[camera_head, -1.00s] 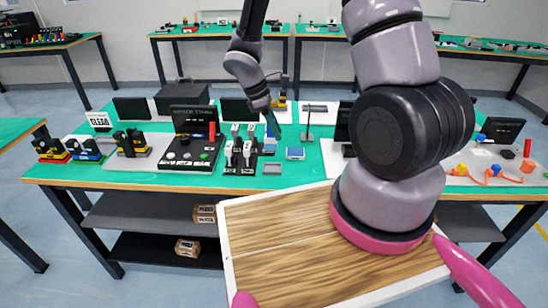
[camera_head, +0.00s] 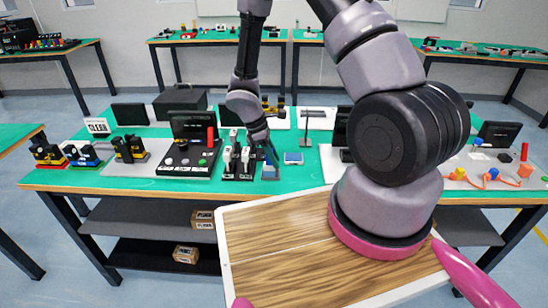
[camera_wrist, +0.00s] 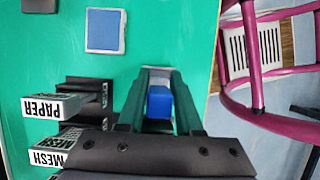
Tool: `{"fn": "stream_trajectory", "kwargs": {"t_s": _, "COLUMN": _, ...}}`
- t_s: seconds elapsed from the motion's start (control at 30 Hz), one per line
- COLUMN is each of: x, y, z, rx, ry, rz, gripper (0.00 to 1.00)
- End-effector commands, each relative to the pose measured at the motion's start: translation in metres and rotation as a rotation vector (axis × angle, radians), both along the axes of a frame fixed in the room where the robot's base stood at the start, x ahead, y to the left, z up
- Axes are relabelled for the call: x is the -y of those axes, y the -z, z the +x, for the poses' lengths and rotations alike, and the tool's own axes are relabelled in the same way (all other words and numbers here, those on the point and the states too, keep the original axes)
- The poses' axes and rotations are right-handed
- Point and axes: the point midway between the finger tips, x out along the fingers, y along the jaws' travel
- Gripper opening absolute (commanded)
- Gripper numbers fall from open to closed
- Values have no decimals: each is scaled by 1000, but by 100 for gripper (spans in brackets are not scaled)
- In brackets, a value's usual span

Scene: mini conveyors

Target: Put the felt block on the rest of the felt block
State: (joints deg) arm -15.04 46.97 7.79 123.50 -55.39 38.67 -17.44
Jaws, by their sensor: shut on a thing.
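My gripper (camera_head: 269,157) is low over the green bench, just right of the black-and-white holders. In the wrist view its two fingers (camera_wrist: 158,100) are shut on a blue block (camera_wrist: 158,103), which I take as the felt block. A small patch of blue also shows at the gripper in the head view (camera_head: 270,168). Two white-labelled pieces, PAPER (camera_wrist: 55,105) and MESH (camera_wrist: 55,147), sit in black rests to the left of the fingers in the wrist view. The felt block's own rest is not clearly seen; the gripper hides what is under the block.
A flat blue pad with a pale border (camera_wrist: 104,31) lies on the bench, also in the head view (camera_head: 293,158). A black control panel (camera_head: 188,158) stands left of the holders. The green top between the pad and my gripper is clear.

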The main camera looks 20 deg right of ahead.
Motion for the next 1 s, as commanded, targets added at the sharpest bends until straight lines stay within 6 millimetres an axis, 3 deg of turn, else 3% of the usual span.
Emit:
{"fn": "stream_trajectory", "kwargs": {"t_s": 0.03, "x": 0, "y": 0, "z": 0, "rx": 0, "ry": 0, "rz": 0, "gripper": 46}}
{"fn": "stream_trajectory", "kwargs": {"t_s": 0.1, "x": 0, "y": 0, "z": 0, "rx": 0, "ry": 0, "rz": 0, "gripper": 64}}
{"fn": "stream_trajectory", "kwargs": {"t_s": 0.47, "x": 0, "y": -4, "z": 0, "rx": 1, "ry": 0, "rz": 1, "gripper": 64}}
{"fn": "stream_trajectory", "kwargs": {"t_s": 0.57, "x": -5, "y": -14, "z": 3, "rx": 4, "ry": 0, "rz": 2, "gripper": 64}}
{"fn": "stream_trajectory", "kwargs": {"t_s": 1.0, "x": -37, "y": -95, "z": 13, "rx": 5, "ry": -1, "rz": 2, "gripper": 64}}
